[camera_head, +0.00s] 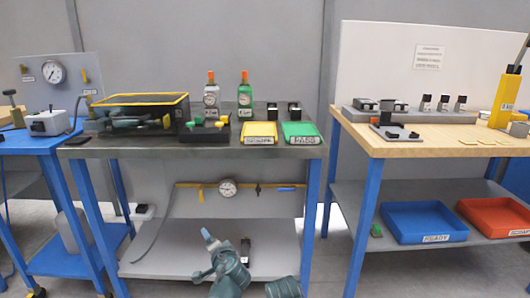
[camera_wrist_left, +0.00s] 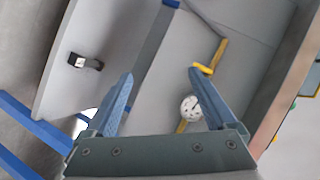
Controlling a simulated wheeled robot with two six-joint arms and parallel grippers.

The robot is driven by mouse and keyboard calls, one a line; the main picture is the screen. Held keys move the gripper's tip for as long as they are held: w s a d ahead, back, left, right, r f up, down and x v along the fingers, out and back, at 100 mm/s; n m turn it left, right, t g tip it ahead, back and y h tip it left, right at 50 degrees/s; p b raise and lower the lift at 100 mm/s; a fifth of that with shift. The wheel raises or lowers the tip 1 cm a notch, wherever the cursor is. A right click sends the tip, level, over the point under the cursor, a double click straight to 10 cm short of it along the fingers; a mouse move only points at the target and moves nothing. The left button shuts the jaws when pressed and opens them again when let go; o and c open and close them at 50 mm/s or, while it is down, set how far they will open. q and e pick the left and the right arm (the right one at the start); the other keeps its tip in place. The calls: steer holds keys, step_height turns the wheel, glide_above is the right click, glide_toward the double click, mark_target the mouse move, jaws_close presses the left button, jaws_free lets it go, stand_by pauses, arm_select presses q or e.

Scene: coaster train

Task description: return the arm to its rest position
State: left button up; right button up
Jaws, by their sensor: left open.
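My left gripper (camera_wrist_left: 161,74) is open and empty in the left wrist view, its two blue fingers apart. In the head view the left gripper (camera_head: 208,237) is low at the bottom centre, in front of the middle bench's lower shelf, with one blue fingertip pointing up. Links of my arm show below it. A small black item (camera_head: 245,250) stands on the lower shelf just right of the gripper; it also shows in the left wrist view (camera_wrist_left: 78,62). My right gripper is not seen.
The middle bench (camera_head: 85,150) carries a black case, two bottles, a yellow tray (camera_head: 260,141) and a green tray (camera_head: 301,141). A dial gauge (camera_head: 228,187) hangs beneath its top. A wooden-topped bench (camera_head: 370,146) is right, a blue cart (camera_head: 22,142) left. Floor shows between benches.

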arm_select(q)
steer(key=s+a+f+n+g+h, duration=0.35)
steer(key=s+f+n+g, duration=0.35)
steer(key=s+f+g, duration=0.5)
steer(key=s+d+m+h+p, duration=0.2)
steer(key=s+d+m, duration=0.1)
steer(key=s+d, duration=1)
step_height(320, 180, up, 38)
steer(key=d+p, duration=0.1)
steer(key=p, duration=3.7)
steer(key=shift+w+g, duration=0.3)
steer(key=shift+g, duration=0.1)
steer(key=shift+d+f+y, duration=0.1)
steer(key=shift+f+y, duration=0.05)
steer(key=shift+y, duration=0.1)
